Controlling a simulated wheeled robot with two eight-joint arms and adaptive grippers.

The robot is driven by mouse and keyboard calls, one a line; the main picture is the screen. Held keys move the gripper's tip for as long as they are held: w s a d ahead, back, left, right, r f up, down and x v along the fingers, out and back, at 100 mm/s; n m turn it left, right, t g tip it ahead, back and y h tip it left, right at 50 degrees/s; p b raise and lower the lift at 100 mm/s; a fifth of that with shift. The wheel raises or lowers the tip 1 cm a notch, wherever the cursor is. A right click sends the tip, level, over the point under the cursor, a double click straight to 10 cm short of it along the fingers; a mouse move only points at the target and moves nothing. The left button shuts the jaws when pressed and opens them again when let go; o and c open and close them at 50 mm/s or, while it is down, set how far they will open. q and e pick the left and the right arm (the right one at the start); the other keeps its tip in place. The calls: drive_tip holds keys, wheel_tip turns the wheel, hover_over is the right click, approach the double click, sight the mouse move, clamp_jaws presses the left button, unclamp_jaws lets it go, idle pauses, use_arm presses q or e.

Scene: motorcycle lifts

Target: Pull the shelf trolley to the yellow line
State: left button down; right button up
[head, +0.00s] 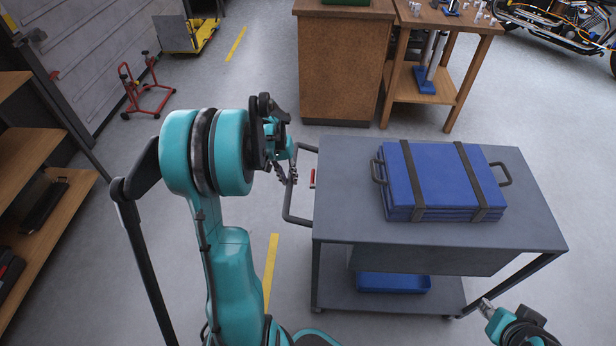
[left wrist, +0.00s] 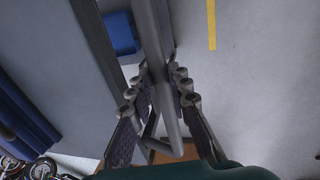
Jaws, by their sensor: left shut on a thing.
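The grey shelf trolley (head: 440,242) stands right of centre in the head view. Its looped push handle (head: 300,218) sticks out from its left end. My left gripper (head: 291,177) is shut on this handle. In the left wrist view, the handle bar (left wrist: 152,35) runs between the fingers of my left gripper (left wrist: 160,90). A yellow line (head: 270,265) lies on the floor left of the trolley, partly hidden by my left arm. A yellow strip also shows in the left wrist view (left wrist: 211,25). Part of my right gripper (head: 487,309) shows beside the trolley's near right corner; its jaws are unclear.
Strapped blue pads (head: 440,175) lie on the trolley top, and a blue tray (head: 393,283) sits on its lower shelf. A wooden cabinet (head: 343,62) and workbench (head: 440,85) stand behind. A red stand (head: 147,92) and wooden shelves (head: 50,215) are left. Floor left of the handle is open.

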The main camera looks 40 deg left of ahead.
use_arm(q)
drive_tip(key=s+a, duration=0.6)
drive_tip(key=a, duration=0.3)
drive_tip(key=s+a, duration=0.5)
drive_tip(key=a, duration=0.5)
drive_tip(key=shift+s+p, duration=0.35)
drive_tip(key=shift+p, duration=0.1)
drive_tip(key=c, duration=1.4)
unclamp_jaws()
drive_tip(key=shift+a, duration=0.1)
drive_tip(key=shift+s, duration=0.1)
drive_tip(key=r, duration=0.4)
drive_tip(key=a+r, duration=0.1)
drive_tip(key=r, duration=0.3)
drive_tip(key=s+a+r, duration=0.1)
drive_tip(key=r, duration=0.2)
drive_tip(key=shift+s+r, duration=0.1)
drive_tip(key=shift+r, duration=0.3)
